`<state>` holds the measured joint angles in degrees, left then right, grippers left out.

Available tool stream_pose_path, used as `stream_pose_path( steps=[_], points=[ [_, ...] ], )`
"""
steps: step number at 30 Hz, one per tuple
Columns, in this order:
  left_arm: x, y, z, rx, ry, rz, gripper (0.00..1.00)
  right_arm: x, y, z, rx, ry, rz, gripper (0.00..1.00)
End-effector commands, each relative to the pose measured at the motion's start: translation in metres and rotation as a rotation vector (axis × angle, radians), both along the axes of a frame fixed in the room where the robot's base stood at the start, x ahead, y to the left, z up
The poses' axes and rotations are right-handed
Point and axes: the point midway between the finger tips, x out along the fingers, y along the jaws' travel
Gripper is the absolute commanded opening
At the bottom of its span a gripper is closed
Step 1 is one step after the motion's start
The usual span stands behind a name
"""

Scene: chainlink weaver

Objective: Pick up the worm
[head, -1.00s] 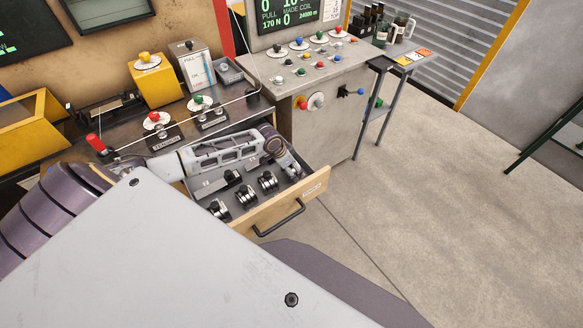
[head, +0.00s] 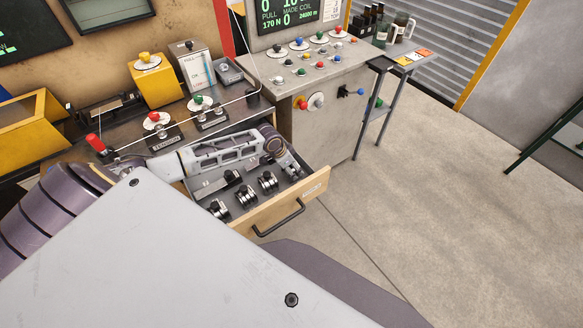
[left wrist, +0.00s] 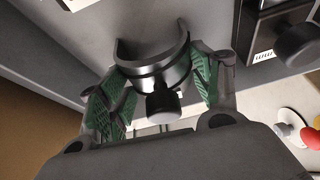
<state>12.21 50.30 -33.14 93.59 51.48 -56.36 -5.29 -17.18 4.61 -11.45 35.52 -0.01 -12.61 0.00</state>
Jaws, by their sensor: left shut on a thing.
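My left gripper (left wrist: 160,92) is shut on a dark metal part (left wrist: 155,68) with a curved, open shell and a round black knob. The green finger pads press on it from both sides. I cannot tell for sure whether this part is the worm. In the head view, my left arm reaches over the open drawer (head: 262,217), and its gripper (head: 293,169) is low at the drawer's right end. The fingertips and the held part are mostly hidden there. My right gripper is not in view.
Several dark metal pieces with shiny bands (head: 246,196) lie in the drawer beside my arm. The bench above holds a yellow box (head: 157,84) and knobs on stands. A grey control cabinet (head: 320,125) stands at the right. The floor (head: 440,190) further right is clear.

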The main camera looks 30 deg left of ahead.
Motion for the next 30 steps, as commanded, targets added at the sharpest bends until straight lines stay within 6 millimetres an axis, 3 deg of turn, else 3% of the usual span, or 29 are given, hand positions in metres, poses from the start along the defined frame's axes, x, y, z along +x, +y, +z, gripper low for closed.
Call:
stream_pose_path(
  steps=[11,24,30],
  points=[
    [0.001,0.0,0.018,0.001,-0.004,0.0,0.28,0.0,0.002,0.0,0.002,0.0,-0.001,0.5],
    [0.001,0.0,0.079,0.001,-0.004,-0.001,0.28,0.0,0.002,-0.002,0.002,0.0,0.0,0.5],
    [0.001,0.0,0.096,0.0,-0.002,0.0,0.28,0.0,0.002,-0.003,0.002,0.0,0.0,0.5]
  ],
)
